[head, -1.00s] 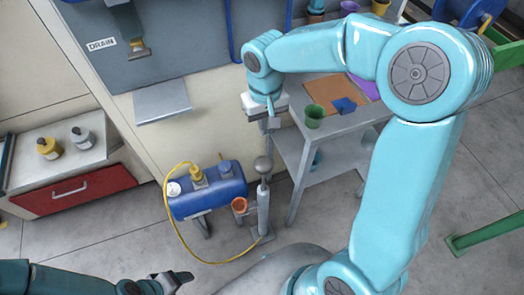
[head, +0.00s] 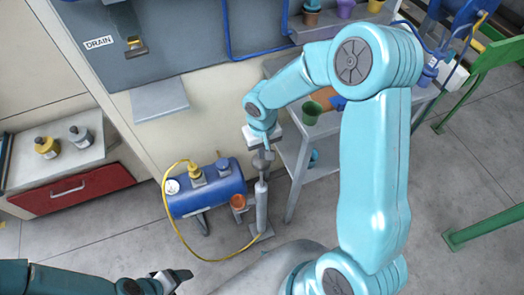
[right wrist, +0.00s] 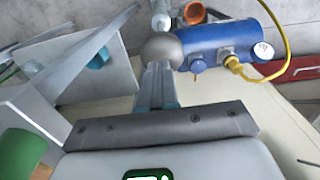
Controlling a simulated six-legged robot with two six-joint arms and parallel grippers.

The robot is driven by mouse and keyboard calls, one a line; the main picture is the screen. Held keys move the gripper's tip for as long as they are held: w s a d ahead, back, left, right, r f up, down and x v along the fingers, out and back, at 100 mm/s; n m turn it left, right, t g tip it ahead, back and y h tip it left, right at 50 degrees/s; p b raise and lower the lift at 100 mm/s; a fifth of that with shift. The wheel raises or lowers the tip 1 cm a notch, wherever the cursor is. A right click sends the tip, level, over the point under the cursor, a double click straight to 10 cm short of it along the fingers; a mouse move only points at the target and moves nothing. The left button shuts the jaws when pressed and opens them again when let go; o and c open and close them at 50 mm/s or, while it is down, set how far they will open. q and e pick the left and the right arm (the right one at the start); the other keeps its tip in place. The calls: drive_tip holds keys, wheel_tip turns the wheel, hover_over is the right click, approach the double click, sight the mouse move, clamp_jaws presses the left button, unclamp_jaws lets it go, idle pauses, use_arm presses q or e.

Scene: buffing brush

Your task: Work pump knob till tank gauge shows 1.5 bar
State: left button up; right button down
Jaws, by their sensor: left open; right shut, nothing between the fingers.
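The blue tank (head: 207,195) stands on the floor by the cabinet, with a small white gauge (head: 172,187) on its left end. The gauge also shows in the right wrist view (right wrist: 263,51), but its reading is too small to make out. Right of the tank stands the upright grey pump (head: 262,208) with a round grey knob (head: 260,164) on top. My right gripper (head: 266,153) is shut and empty, its fingertips right at the knob from above. In the right wrist view the fingers reach the knob (right wrist: 161,50); contact is unclear. My left gripper (head: 178,277) is open and empty at lower left.
A yellow hose (head: 178,232) loops from the tank to the pump base. An orange cup (head: 238,202) sits between tank and pump. A grey side table (head: 290,150) with a green cup (head: 312,111) stands close to the right. A red drawer unit (head: 70,192) is at left.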

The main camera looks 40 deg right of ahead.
sight(262, 169)
drive_tip(key=shift+s+f, duration=0.1)
drive_tip(key=shift+f, duration=0.55)
drive_tip(key=shift+f, duration=0.1)
wheel_tip(262, 169, down, 10)
drive_tip(key=b, duration=1)
drive_tip(key=shift+r, duration=0.25)
drive_tip(key=shift+a, duration=0.1)
